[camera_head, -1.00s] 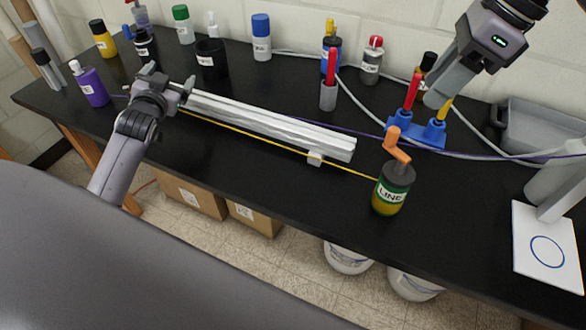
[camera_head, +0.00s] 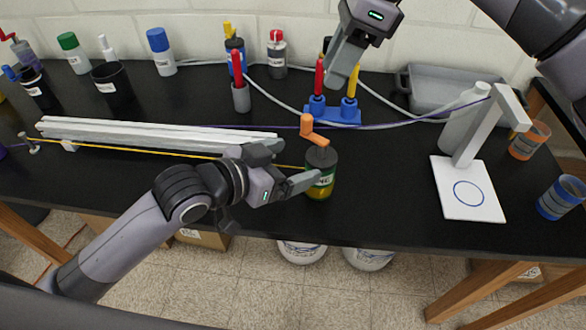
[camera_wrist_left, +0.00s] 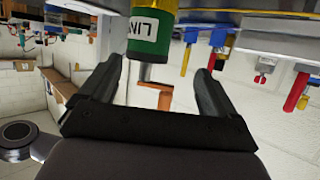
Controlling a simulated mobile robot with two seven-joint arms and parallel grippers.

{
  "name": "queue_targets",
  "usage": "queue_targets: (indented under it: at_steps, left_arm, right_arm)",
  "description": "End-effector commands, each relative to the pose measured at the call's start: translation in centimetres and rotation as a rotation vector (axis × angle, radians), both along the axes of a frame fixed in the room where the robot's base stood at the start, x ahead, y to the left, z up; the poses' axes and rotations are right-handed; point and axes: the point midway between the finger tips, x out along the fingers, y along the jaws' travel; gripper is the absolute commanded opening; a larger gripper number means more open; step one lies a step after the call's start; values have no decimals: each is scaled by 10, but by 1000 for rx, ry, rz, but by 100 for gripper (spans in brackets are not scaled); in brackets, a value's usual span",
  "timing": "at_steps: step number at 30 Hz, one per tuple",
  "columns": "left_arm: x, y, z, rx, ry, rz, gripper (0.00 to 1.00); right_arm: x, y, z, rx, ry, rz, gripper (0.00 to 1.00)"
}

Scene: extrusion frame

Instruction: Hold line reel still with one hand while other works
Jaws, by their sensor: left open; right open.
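The line reel (camera_head: 322,160) stands upright on the black bench, a dark-topped cylinder with a green and yellow body, a LINE label and an orange crank (camera_head: 315,130). A yellow line runs left from it along the white extrusion (camera_head: 160,135). My left gripper (camera_head: 298,165) is open at the reel's left side; one finger overlaps the reel's front. In the left wrist view the reel (camera_wrist_left: 150,42) appears upside down, beyond and between the open fingers; contact cannot be told. My right gripper (camera_head: 340,70) is open and empty, above the back of the bench.
A blue holder (camera_head: 332,117) with red and yellow tools stands behind the reel. A white stand with a circle-marked base (camera_head: 470,188) is to the right, with cups beyond it. A grey tray (camera_head: 440,92) and several bottles line the back. Bench between reel and stand is clear.

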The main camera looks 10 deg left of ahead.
Motion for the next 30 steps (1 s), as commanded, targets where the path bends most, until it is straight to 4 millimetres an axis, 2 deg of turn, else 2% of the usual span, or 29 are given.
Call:
queue_targets:
  at_steps: [5, 21, 30]
  left_arm:
    - [-8, -12, -11, 6, 18, -41, 91]
    - [31, -51, -35, 7, 17, -40, 91]
    - [36, -57, -38, 8, 16, -41, 91]
  right_arm:
    - [0, 0, 0, 0, 0, 0, 43]
    - [0, 0, 0, 0, 0, 0, 43]
    - [0, 0, 0, 0, 0, 0, 43]
